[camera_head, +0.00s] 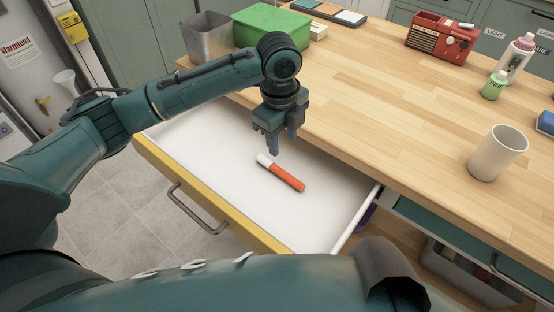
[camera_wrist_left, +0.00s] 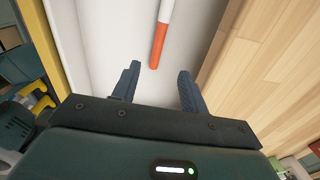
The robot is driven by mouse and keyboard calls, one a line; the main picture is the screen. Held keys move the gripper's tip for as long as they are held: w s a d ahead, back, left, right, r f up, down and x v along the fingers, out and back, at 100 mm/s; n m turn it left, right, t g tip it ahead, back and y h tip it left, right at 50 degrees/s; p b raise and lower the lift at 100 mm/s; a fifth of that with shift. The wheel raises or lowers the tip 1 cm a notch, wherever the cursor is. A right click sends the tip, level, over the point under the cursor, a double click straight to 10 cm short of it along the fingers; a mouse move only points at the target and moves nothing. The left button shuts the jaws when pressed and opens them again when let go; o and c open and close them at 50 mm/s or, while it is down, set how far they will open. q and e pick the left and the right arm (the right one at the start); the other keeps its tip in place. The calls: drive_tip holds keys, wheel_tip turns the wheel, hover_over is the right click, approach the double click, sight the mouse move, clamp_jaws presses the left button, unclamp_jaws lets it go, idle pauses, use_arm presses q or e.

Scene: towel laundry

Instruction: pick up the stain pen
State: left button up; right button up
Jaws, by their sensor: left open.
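The stain pen (camera_head: 284,175) has an orange body and a white end. It lies on the white floor of the open drawer (camera_head: 240,205). In the left wrist view the stain pen (camera_wrist_left: 160,40) shows beyond the fingertips, roughly in line with the gap between them. My left gripper (camera_head: 281,148) points down over the drawer, above the pen's white end in the head view. It is open and empty, and its two fingers also show in the left wrist view (camera_wrist_left: 160,70). My right gripper is not in view.
The wooden counter (camera_head: 380,100) borders the drawer at the back and right. On it stand a green box (camera_head: 270,25), a grey metal bin (camera_head: 208,38), a red radio (camera_head: 440,38), a green bottle (camera_head: 494,86) and a beige cup (camera_head: 497,153). The drawer is otherwise clear.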

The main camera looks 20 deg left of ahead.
sight(284, 173)
use_arm(q)
drive_tip(key=f, duration=1.2)
drive_tip(key=shift+w+d+f, duration=0.1)
drive_tip(key=shift+w+d, duration=0.1)
drive_tip(key=shift+c, duration=0.2)
clamp_jaws()
